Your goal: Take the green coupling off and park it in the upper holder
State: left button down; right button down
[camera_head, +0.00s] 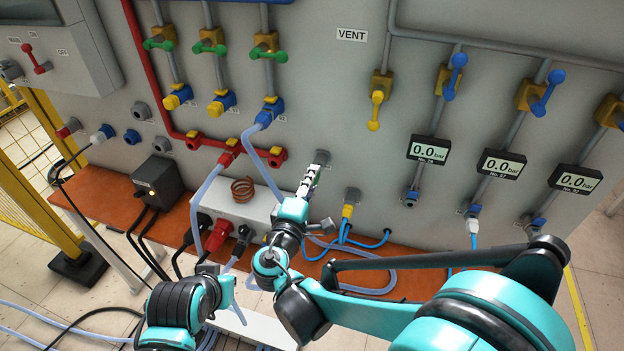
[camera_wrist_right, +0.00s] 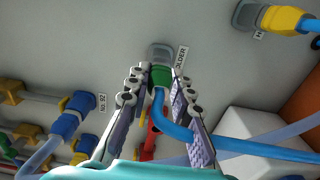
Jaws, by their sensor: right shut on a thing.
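The green coupling (camera_wrist_right: 160,76) sits between the fingertips of my right gripper (camera_wrist_right: 156,78) in the right wrist view, with a blue hose (camera_wrist_right: 176,128) running from it. My right gripper (camera_head: 311,183) is shut on it. The coupling is lined up at a grey holder socket (camera_wrist_right: 161,53) beside a "HOLDER" label; I cannot tell if it is seated. In the head view this upper holder (camera_head: 321,157) is just beyond the fingertips, and the fingers mostly hide the coupling. My left gripper (camera_head: 224,289) is low at the left; its fingers are unclear.
A yellow coupling (camera_head: 348,211) sits in a socket below and right of the upper holder. A white box (camera_head: 238,207) with a copper coil (camera_head: 243,190) stands to the left on the brown shelf (camera_head: 105,205). Blue hoses loop below.

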jog(key=shift+w+d, duration=0.2)
jog(key=shift+w, duration=0.45)
dwell(0.5)
jog(key=c, duration=1.3)
grip_release()
jog(key=v, duration=0.7)
jog(key=s+d+f+m+g, duration=0.2)
jog(key=d+f+m+g, duration=0.1)
jog(key=d, duration=0.5)
jog(key=s+d+f+m+g, duration=0.1)
jog(key=d+f+m+g, duration=0.25)
jog(key=d, duration=0.35)
jog(key=s+d+f+m+g+y, duration=0.1)
jog(key=s+m+y, duration=0.1)
jog(key=s, duration=0.2)
jog(key=s+d+f+m+g+y, duration=0.1)
jog(key=s+m, duration=0.2)
jog(key=s, duration=0.1)
jog(key=s+d+f+m+g+y, duration=0.1)
jog(key=s+d+m+y, duration=0.1)
jog(key=s+m, duration=0.1)
jog(key=shift+s+f+g+y, duration=0.25)
jog(key=shift+s+f+y, duration=0.05)
jog(key=shift+s, duration=0.35)
